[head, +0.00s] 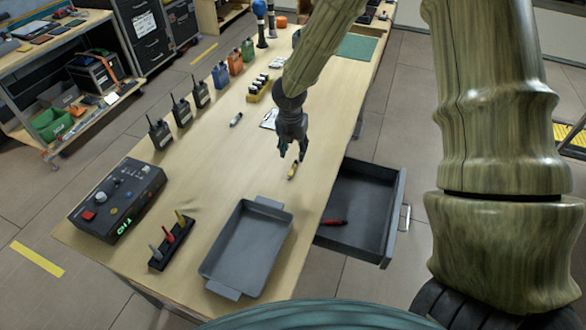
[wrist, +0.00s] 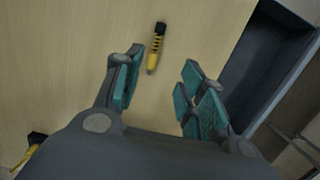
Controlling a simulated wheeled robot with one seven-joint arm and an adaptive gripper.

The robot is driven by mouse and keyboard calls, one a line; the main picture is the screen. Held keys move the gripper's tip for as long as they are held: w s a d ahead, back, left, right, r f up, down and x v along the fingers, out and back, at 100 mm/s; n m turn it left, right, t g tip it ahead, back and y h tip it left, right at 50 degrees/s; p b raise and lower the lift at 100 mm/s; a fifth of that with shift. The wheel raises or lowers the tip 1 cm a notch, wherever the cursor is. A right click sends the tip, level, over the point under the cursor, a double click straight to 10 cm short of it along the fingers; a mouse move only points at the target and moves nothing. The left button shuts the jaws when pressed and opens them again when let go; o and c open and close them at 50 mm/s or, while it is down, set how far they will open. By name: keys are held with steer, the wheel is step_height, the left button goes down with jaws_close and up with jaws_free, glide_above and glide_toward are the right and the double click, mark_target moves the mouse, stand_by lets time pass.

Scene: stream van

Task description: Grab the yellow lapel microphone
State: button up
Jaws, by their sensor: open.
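The yellow lapel microphone (head: 292,170) lies on the wooden table near the open drawer, just below my gripper (head: 293,152) in the head view. In the wrist view the yellow and black microphone (wrist: 155,48) lies on bare wood, ahead of the gap between my fingers. My gripper (wrist: 157,95) is open, with teal pads apart and nothing between them. The microphone appears clear of both fingers.
A grey tray (head: 205,270) stands at the table's near end. An open drawer (head: 385,240) holding a red item (head: 334,222) juts out on the right. A rack of colored microphones (head: 157,264) and a control box (head: 73,216) stand left. Radios (head: 158,135) stand farther back.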

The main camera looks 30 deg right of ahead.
mark_target(293, 168)
steer(key=f, duration=0.3)
steer(key=shift+w+f, duration=0.2)
steer(key=shift+w, duration=0.15)
steer(key=shift+d+f, duration=0.1)
steer(key=shift+f, duration=0.3)
steer(key=shift+w+f+p, duration=0.15)
steer(key=shift+f+p, duration=0.25)
steer(key=shift+f, duration=0.4)
steer(key=shift+w+f+p, duration=0.15)
steer(key=shift+f+p, duration=0.25)
steer(key=shift+f, duration=0.4)
steer(key=shift+w+f, duration=0.15)
steer(key=shift+f, duration=0.8)
jaws_close()
